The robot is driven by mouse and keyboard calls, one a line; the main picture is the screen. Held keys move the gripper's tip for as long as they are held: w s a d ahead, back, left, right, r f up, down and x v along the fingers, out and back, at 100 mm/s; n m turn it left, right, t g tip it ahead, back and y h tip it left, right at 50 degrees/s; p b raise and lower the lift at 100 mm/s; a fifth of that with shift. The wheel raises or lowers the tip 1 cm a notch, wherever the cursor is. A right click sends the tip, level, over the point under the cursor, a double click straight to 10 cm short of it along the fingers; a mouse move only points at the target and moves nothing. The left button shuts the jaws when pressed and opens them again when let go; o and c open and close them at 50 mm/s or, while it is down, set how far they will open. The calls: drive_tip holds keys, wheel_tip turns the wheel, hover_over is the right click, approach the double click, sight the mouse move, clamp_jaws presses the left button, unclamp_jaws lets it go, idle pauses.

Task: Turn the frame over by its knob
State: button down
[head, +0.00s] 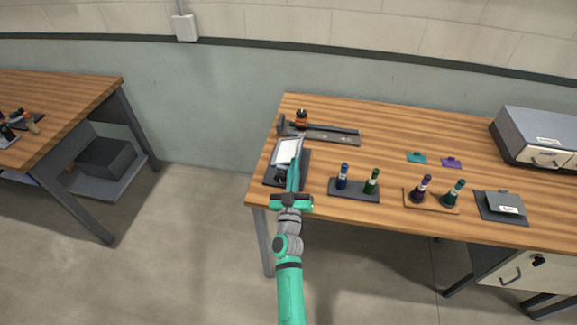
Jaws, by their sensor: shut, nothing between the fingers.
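The frame looks to be the pale panel with a dark border (286,150) at the left end of the wooden table. It sits tilted on a dark base plate (304,167). A small dark part (281,178) shows at its near left side; I cannot tell whether it is the knob. My green gripper (295,160) reaches in from the front and overlaps the right side of the panel in the head view. It is shut with nothing held. It hides part of the panel and base, and I cannot tell whether it touches them.
Behind the frame lie a dark bar fixture (333,137) and an orange-and-black bottle (301,119). To the right, a dark tray (366,195) and a brown tray (443,208) hold bottles. A grey cabinet (519,120) stands at the right. The table's middle is mostly clear.

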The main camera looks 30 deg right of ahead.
drive_tip(key=shift+s+d+f+m+g+h, duration=0.1)
drive_tip(key=shift+f+m+g+h, duration=0.2)
drive_tip(key=shift+m, duration=0.55)
drive_tip(key=shift+f+m+g+h, duration=0.15)
drive_tip(key=shift+m+h, duration=0.15)
drive_tip(key=shift+m, duration=0.5)
drive_tip(key=shift+s+d+f+m+g+h, duration=0.1)
drive_tip(key=shift+f+m+g+h, duration=0.2)
drive_tip(key=shift+m, duration=0.55)
drive_tip(key=shift+r, duration=0.45)
drive_tip(key=s+a, duration=0.6)
drive_tip(key=a, duration=0.1)
drive_tip(key=shift+s, duration=0.3)
drive_tip(key=shift+f, duration=0.1)
